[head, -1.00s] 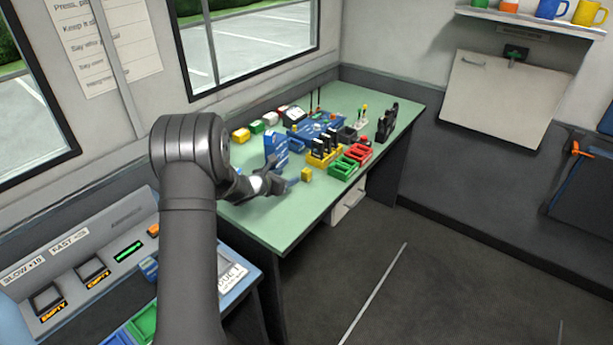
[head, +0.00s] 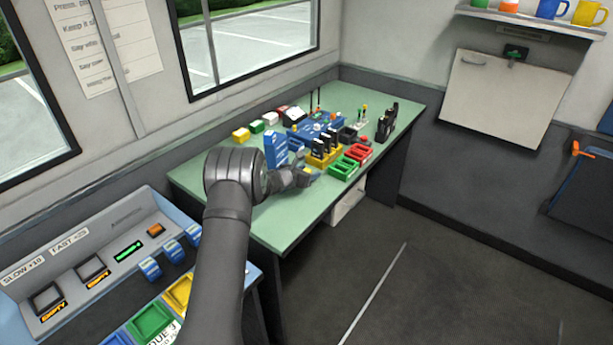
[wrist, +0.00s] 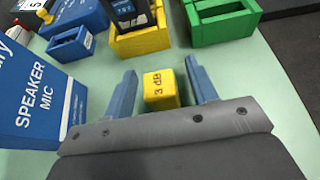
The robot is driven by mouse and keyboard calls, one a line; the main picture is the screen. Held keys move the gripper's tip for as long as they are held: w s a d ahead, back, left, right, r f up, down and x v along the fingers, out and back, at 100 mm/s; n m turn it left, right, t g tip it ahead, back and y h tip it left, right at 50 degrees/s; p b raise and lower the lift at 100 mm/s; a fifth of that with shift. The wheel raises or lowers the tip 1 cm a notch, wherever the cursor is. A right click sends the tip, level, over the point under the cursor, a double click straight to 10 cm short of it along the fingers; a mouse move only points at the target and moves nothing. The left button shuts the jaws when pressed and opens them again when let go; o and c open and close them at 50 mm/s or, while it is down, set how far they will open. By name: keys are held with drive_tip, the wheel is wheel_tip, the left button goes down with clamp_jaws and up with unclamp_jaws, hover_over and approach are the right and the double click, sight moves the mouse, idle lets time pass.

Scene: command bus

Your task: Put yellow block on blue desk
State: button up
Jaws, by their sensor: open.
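The yellow block (wrist: 160,90), marked "3 dB", sits on the green table and lies between the two fingers of my gripper (wrist: 160,72) in the wrist view. The fingers are open, with a gap on each side of the block. In the head view the small yellow block (head: 307,170) is partly covered by my gripper (head: 304,174). The blue desk (head: 254,274) is at the lower left of the head view, partly hidden by my arm. It bears yellow, green and blue trays.
The green table (head: 290,228) holds a blue speaker mic box (wrist: 30,100) left of my gripper. A yellow bin (wrist: 140,42) and a green bin (wrist: 222,22) stand just beyond the block. A control console (head: 110,255) lies at the left. The table front is clear.

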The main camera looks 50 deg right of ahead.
drive_tip(key=shift+d+f, duration=0.1)
drive_tip(key=shift+d, duration=0.1)
drive_tip(key=c, duration=1.1)
drive_tip(key=shift+c, duration=0.2)
